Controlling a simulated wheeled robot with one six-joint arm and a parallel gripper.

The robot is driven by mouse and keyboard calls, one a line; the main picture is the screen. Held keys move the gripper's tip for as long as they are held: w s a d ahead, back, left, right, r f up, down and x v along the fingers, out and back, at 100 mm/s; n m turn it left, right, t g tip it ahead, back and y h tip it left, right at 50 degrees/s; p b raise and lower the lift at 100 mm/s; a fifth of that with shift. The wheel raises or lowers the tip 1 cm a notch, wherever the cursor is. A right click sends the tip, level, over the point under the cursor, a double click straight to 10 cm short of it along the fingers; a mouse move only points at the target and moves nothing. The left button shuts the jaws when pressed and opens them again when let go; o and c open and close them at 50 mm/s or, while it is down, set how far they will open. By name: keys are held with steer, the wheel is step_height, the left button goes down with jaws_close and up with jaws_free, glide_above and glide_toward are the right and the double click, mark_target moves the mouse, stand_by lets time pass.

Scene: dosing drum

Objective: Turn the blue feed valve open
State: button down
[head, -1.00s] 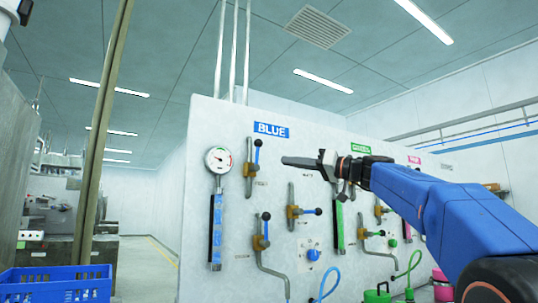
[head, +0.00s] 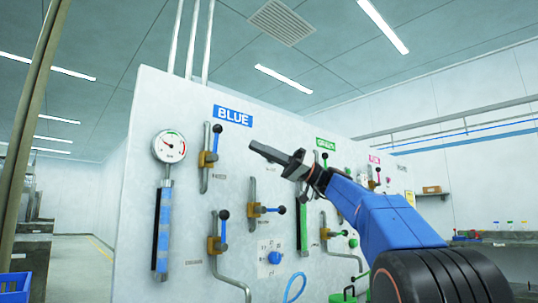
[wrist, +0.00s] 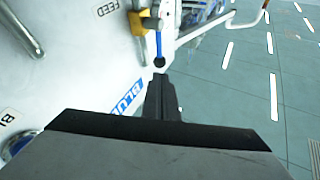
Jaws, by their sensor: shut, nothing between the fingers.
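The blue feed valve has a brass body (head: 208,159) under the BLUE sign (head: 233,115) on the white panel. Its blue lever (head: 215,144) points up and ends in a black knob (head: 217,128). In the wrist view the picture is turned; the lever (wrist: 158,42) and knob (wrist: 159,62) show just beyond my fingertips, beside the FEED label (wrist: 106,8). My gripper (head: 262,150) is shut and empty, in front of the panel, right of the lever in the head view. It also shows in the wrist view (wrist: 162,85). No contact with the lever is visible.
Two other blue-handled valves sit lower: one lever (head: 270,210) lies sideways, one (head: 224,232) points up. A gauge (head: 169,146) hangs above a blue sight tube (head: 163,232) at left. Green and pink valves are to the right. A blue crate (head: 17,287) stands lower left.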

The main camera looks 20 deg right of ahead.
mark_target(216, 141)
steer(key=x, duration=0.8)
steer(key=shift+a, duration=0.15)
steer(key=shift+s+a+r, duration=0.1)
steer(key=shift+a+r, duration=0.4)
